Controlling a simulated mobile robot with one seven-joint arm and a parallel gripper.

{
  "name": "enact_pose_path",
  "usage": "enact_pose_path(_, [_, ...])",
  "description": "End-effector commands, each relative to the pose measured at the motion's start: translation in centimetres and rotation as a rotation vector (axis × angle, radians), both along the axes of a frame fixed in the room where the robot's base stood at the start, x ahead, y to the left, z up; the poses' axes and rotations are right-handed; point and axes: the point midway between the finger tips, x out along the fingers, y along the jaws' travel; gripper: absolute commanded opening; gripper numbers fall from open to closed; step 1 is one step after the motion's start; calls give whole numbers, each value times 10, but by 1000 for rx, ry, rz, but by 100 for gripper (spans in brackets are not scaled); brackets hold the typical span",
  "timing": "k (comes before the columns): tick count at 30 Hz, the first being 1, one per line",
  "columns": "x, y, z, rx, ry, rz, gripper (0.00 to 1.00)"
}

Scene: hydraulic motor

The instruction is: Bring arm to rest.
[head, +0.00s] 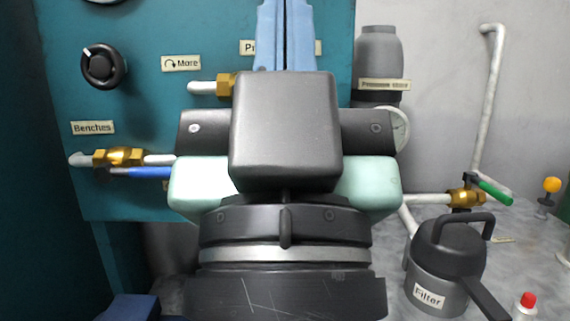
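My arm fills the middle of the head view, with a black box-shaped wrist part, a dark crossbar and pale green sides. My gripper (286,25) points away toward the teal panel, in front of a partly covered label. Its two light blue fingers lie close side by side with only a thin dark line between them, so it looks shut. Nothing shows between the fingers. The fingertips reach the top edge of the picture, and my arm hides part of the panel behind it.
The teal panel (150,205) carries a black knob (103,68) and a brass-fitted pipe valve (120,157). Right are a grey pressure store (379,55), a gauge (399,129), a green-handled valve (466,197), a filter can (437,293), a red button (528,300) and an orange-knobbed lever (551,185).

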Motion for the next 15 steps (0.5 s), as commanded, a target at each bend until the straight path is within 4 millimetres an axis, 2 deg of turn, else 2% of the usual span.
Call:
enact_pose_path(1, [0, 0, 33, 0, 1, 0, 0])
enact_pose_path(15, [1, 0, 176, -1, 2, 1, 0])
